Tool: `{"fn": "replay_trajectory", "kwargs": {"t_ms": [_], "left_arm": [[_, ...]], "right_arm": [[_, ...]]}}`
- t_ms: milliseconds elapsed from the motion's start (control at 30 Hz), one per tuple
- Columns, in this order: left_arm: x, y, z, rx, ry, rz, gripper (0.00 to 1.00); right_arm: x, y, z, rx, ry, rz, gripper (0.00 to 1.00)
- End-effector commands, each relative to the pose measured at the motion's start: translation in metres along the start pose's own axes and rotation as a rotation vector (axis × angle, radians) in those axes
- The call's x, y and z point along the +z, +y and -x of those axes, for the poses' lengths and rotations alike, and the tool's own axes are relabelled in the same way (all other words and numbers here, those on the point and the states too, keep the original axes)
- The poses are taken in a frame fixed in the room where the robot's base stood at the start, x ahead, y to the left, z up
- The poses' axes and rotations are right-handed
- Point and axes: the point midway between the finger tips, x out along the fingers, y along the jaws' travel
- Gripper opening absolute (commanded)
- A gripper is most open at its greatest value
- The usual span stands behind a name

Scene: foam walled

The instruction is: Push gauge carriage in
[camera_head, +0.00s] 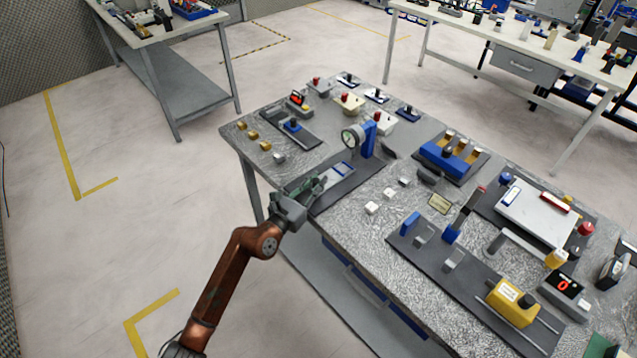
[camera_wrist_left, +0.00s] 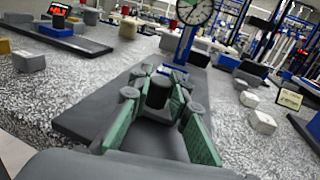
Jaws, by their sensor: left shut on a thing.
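The dial gauge (camera_head: 351,137) has a round white face. It stands on a blue upright (camera_head: 368,142) at the far part of a dark base plate (camera_head: 345,196). A low white-and-blue carriage (camera_head: 339,172) lies on the plate before the upright. My left gripper (camera_head: 311,187) is low over the near end of this plate. In the left wrist view its green-padded fingers (camera_wrist_left: 163,110) are shut around a dark round knob (camera_wrist_left: 159,91), with the blue upright just beyond. The fingers hide most of the carriage there. My right gripper is not in view.
Small white blocks (camera_head: 388,195) lie right of the plate. A yellow block on rails (camera_head: 512,301) stands at the right front. The floor at left is clear.

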Motion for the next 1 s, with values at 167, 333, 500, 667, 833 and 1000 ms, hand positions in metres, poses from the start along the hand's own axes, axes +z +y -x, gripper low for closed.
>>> {"fn": "replay_trajectory", "kwargs": {"t_ms": [167, 333, 500, 667, 833, 1000], "left_arm": [[0.0, 0.001, 0.0, 0.001, -0.001, -0.001, 0.25], [0.0, 0.0, -0.001, 0.0, -0.001, 0.0, 0.36], [0.0, -0.001, -0.001, -0.001, -0.001, 0.0, 0.36], [-0.001, -0.001, 0.004, -0.001, 0.0, 0.001, 0.36], [-0.001, -0.001, 0.029, 0.0, 0.0, 0.001, 0.36], [-0.002, 0.0, 0.066, 0.0, 0.001, 0.0, 0.36]], "right_arm": [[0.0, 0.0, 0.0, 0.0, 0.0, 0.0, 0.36], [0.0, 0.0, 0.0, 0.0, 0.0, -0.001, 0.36], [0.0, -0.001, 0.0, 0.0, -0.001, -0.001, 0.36], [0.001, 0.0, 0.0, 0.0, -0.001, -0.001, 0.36], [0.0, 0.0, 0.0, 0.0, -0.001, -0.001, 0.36], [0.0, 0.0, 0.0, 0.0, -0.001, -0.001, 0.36]]}}
